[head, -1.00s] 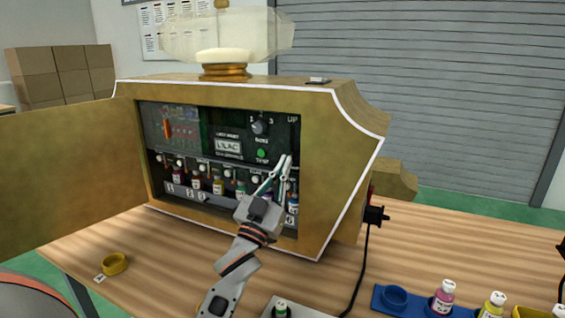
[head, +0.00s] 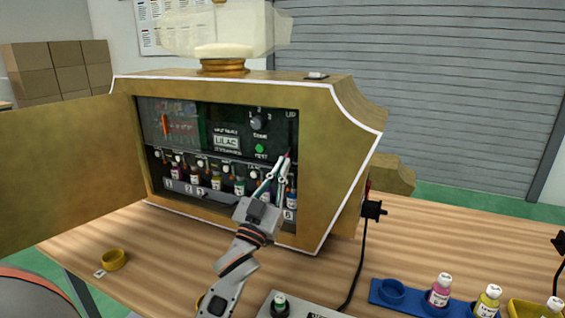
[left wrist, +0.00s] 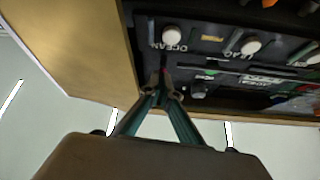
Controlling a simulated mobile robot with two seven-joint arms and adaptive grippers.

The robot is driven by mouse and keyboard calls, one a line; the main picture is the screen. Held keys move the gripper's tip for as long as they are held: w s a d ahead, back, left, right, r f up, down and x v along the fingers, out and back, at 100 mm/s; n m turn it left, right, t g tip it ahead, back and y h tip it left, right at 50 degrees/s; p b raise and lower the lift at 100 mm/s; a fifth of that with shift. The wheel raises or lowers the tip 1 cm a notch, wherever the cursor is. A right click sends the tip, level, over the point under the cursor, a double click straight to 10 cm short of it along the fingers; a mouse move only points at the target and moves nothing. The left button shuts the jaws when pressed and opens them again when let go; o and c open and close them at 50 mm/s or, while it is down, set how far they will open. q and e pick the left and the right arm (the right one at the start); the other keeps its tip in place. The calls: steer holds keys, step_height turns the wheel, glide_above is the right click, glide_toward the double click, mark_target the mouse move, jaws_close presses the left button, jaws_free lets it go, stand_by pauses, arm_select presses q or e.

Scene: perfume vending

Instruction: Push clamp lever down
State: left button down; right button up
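The gold vending machine's open front shows a dark panel with a slim clamp lever (head: 290,133) at its upper right, beneath the "UP" mark. My left gripper (head: 284,159) reaches in from below, with its fingertips drawn together at the lever's lower end. In the left wrist view the fingertips (left wrist: 162,92) meet just below a dark, reddish-tipped piece that seems to be the lever. Whether they touch it, I cannot tell. My right gripper is not in view.
A row of small bottles (head: 217,184) stands in the machine beside my gripper. The open door (head: 60,170) blocks the left. A black plug (head: 373,210) sticks out on the right side.

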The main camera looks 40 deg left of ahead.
arm_select(q)
steer(key=v, duration=1.1)
steer(key=shift+s+r, duration=0.2)
steer(key=shift+r, duration=0.1)
